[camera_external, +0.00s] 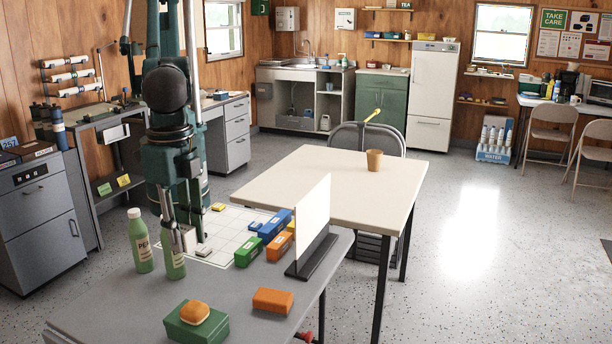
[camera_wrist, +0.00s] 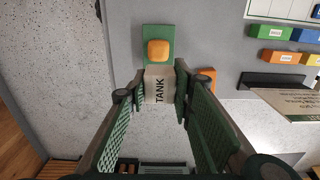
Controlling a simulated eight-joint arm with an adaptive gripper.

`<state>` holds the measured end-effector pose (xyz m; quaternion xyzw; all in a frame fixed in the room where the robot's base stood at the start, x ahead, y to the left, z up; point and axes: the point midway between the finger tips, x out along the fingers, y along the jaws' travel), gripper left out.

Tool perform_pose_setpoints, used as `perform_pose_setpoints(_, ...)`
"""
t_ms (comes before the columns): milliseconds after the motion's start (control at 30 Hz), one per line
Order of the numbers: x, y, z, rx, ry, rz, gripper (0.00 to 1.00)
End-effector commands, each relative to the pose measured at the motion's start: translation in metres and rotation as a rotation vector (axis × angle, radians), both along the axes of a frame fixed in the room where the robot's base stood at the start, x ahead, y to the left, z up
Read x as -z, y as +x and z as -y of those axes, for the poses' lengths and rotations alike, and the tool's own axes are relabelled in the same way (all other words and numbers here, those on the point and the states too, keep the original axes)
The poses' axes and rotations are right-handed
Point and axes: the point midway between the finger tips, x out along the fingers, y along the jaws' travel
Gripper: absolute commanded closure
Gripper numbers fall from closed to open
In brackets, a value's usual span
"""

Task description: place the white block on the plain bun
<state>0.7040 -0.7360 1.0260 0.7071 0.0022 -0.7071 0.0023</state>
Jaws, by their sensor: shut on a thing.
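My gripper (camera_external: 190,250) is shut on the white block (camera_wrist: 158,86), which looks off-white and reads "TANK". In the wrist view the block is between the fingertips, just below the bun in the picture. In the external view the block (camera_external: 190,240) is held above the table, behind the bun and apart from it.
An orange block (camera_external: 272,301) lies right of the bun. A white upright panel (camera_external: 314,225) on a dark foot stands farther right. Several green, blue and orange blocks (camera_external: 249,251) lie by a white grid sheet (camera_external: 226,222).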

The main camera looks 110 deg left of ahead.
Motion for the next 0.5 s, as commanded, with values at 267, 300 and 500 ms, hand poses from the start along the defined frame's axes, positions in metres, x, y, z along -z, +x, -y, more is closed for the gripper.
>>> perform_pose_setpoints(267, 0.039, -0.002, 0.005, 0.007, 0.0, 0.0, 0.89)
perform_pose_setpoints(300, 0.043, -0.002, 0.005, 0.007, 0.0, 0.0, 0.89)
perform_pose_setpoints(500, 0.051, -0.002, 0.004, 0.007, 0.0, 0.0, 0.89)
